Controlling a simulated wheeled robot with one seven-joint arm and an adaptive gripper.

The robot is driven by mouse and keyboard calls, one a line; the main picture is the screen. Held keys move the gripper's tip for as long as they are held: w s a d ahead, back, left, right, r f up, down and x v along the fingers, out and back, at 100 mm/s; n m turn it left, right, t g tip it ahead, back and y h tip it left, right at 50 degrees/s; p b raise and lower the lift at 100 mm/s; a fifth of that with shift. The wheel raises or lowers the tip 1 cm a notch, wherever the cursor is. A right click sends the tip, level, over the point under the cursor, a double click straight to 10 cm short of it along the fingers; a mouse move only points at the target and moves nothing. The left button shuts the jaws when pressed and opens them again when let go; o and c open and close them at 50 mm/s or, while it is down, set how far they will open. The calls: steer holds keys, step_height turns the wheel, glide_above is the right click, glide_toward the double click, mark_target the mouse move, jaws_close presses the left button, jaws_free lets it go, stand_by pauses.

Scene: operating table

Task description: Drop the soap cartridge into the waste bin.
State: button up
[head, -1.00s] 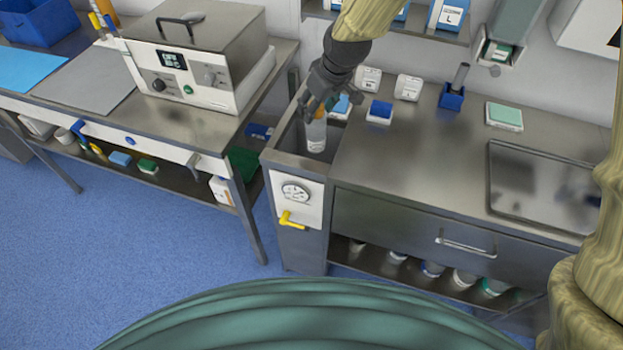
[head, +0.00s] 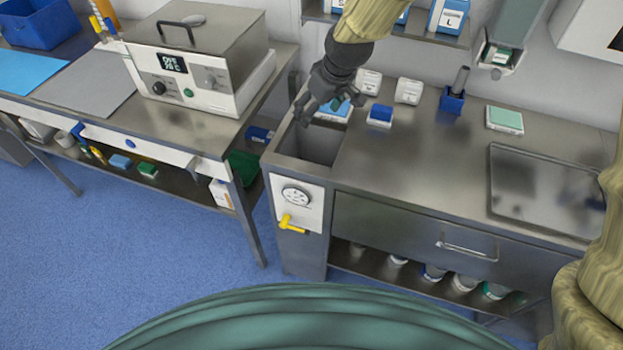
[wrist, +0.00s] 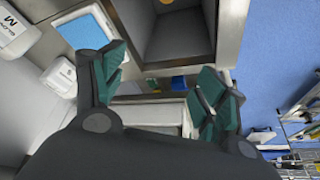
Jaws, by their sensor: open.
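The waste bin appears as a square steel well (head: 300,166) at the left end of the right-hand counter; its rim also shows in the wrist view (wrist: 190,68). My gripper (head: 322,110) is above the well's back part, with its fingers apart and nothing between them in the wrist view (wrist: 165,88). The soap cartridge, a white bottle with an orange top, is not in view in the head view. A small orange patch (wrist: 167,2) shows inside the well at the wrist view's top edge; it may be the cartridge's top, but I cannot tell.
A yellow-handled valve (head: 291,224) is on the cabinet front below the well. Small boxes and a blue holder (head: 452,101) stand along the counter's back. A steel tray (head: 545,190) lies at right. The counter's middle is clear.

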steer(key=v, duration=1.1)
steer(key=shift+s+d, duration=0.1)
